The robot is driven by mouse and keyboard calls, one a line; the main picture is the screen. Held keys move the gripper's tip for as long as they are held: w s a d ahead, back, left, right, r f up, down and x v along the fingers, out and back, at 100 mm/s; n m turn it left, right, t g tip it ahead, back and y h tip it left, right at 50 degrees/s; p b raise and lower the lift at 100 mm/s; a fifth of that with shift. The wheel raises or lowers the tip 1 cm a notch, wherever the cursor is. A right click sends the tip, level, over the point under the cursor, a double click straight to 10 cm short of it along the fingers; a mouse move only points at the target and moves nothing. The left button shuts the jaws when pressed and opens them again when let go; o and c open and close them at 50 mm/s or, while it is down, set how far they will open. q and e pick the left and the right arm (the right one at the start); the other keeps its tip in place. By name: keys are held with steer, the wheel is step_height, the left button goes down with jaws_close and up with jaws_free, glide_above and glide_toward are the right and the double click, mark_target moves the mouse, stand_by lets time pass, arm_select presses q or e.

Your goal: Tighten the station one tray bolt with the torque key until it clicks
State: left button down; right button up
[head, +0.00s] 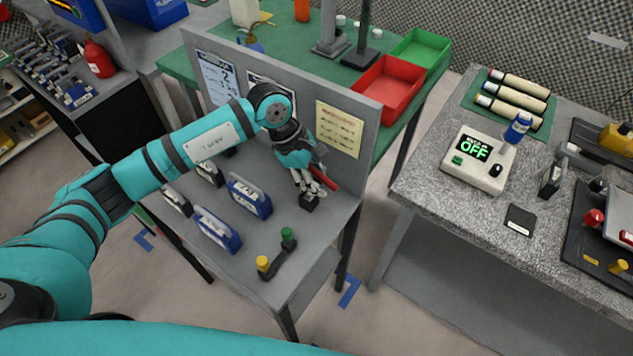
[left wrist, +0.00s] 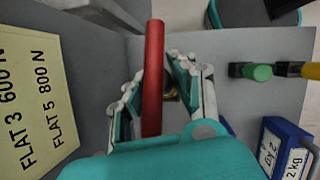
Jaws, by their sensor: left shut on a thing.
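My left gripper (head: 314,190) is over the far right part of the grey bench, near its upright panel. It is shut on a red bar (left wrist: 153,75), which looks like the torque key. The bar also shows beside the fingers in the head view (head: 326,179). A small black block (head: 308,203) is just below the fingertips; I cannot tell if it touches the bar. On the right bench, a black fixture (head: 578,228) holds a pale tray (head: 622,225), with a red knob and yellow pieces nearby. I cannot make out which part is the station one bolt. My right gripper is out of view.
Blue-framed weights (head: 217,230) stand on the grey bench (head: 325,228), with a black bar bearing green and yellow knobs (head: 276,254) at its front. A sign (head: 338,130) is on the panel. The right bench carries a box reading OFF (head: 476,160). A floor gap separates the benches.

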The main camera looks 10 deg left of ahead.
arm_select(q)
step_height(320, 180, up, 9)
steer(key=p, duration=0.3)
steer(key=shift+r+p, duration=0.6)
steer(key=shift+r, duration=1.2)
steer(key=shift+r+p, duration=0.7)
steer(key=shift+r, duration=1.7)
